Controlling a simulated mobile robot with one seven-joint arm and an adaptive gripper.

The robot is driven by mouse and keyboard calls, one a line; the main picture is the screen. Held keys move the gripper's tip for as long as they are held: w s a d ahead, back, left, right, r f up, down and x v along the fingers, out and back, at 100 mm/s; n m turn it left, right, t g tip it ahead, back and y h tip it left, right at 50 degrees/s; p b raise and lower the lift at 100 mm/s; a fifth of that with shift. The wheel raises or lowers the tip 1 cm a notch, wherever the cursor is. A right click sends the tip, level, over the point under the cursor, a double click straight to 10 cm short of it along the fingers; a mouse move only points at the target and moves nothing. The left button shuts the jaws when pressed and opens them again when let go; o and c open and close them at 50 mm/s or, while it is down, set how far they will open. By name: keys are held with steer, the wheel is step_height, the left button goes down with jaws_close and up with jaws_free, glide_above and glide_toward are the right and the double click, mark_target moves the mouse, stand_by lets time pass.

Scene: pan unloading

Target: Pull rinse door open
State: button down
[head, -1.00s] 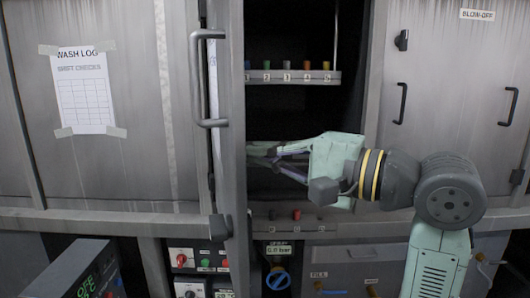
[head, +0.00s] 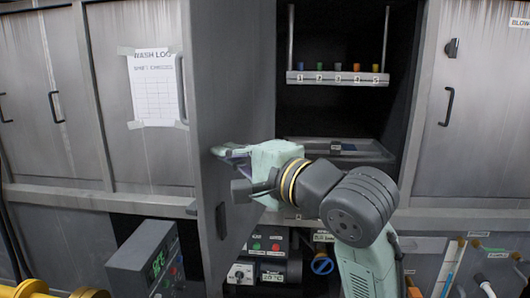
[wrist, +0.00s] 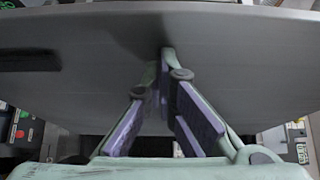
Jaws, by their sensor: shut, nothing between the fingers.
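The rinse door (head: 232,100) is a grey metal panel that stands swung wide open on the left side of a dark chamber (head: 400,50). Its inner face is toward my gripper. My gripper (head: 222,152) is shut and empty, with its fingertips at the door's inner face. In the wrist view the door (wrist: 90,50) fills the upper part, and the fingertips of my gripper (wrist: 165,65) meet at it. The door's handle shows only in part in the head view, behind the door edge.
Inside the chamber are a numbered shelf (head: 338,79) with coloured pegs and a tray (head: 340,149) below. Switch panels (head: 265,247) sit under the opening.

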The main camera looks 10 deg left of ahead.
steer(key=a, duration=0.3)
steer(key=a+p, duration=0.1)
steer(key=a, duration=0.3)
steer(key=shift+w, duration=0.2)
steer(key=shift+w+a+p, duration=0.25)
steer(key=shift+a+p, duration=0.1)
steer(key=shift+a, duration=0.45)
steer(key=shift+d, duration=0.1)
